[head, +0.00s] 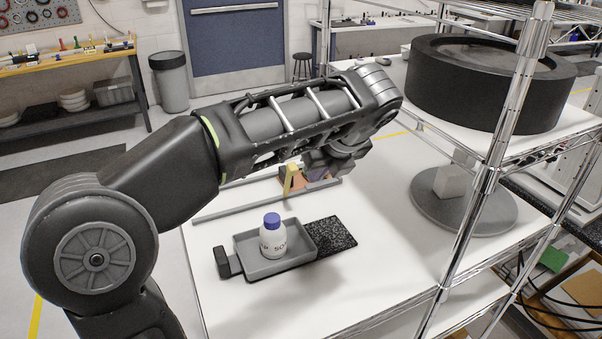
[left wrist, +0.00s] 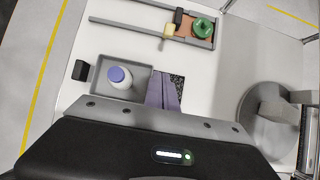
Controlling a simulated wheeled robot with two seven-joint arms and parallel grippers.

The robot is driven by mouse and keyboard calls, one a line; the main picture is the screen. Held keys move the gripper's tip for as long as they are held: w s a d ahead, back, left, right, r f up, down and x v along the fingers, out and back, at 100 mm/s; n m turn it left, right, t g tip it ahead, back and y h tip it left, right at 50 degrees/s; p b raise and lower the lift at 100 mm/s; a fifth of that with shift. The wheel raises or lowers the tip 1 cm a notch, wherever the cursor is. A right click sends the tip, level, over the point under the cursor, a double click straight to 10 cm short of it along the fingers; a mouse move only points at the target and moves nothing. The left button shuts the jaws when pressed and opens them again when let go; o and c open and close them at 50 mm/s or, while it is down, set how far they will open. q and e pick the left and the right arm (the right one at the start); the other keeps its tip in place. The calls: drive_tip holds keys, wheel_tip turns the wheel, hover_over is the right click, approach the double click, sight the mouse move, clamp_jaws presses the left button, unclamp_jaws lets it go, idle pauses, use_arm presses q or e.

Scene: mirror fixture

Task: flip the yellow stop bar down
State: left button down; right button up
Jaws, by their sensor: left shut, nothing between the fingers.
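The yellow stop bar (head: 291,178) stands up at the grey rail fixture on the white table, partly hidden by my left arm in the head view. In the left wrist view, the yellow bar (left wrist: 168,31) shows at the near edge of the fixture, beside a black block (left wrist: 179,16). My left gripper (left wrist: 164,92) is shut and empty, pointing down. In the left wrist view it appears apart from the bar, over the area by the dark textured pad. My right gripper is in neither view.
A grey tray (head: 243,248) with a blue-capped white bottle (head: 272,236) stands in front of the fixture. A green ring (left wrist: 203,27) sits on the fixture. A round grey stand (head: 465,212) and chrome rack post (head: 500,160) are at right.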

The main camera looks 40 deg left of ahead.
use_arm(q)
drive_tip(key=w+a+f+b, duration=0.3)
drive_tip(key=w+a+f, duration=0.1)
drive_tip(key=a+f, duration=0.3)
drive_tip(key=shift+w+a, duration=0.15)
drive_tip(key=shift+a, duration=0.5)
drive_tip(key=shift+r, duration=0.1)
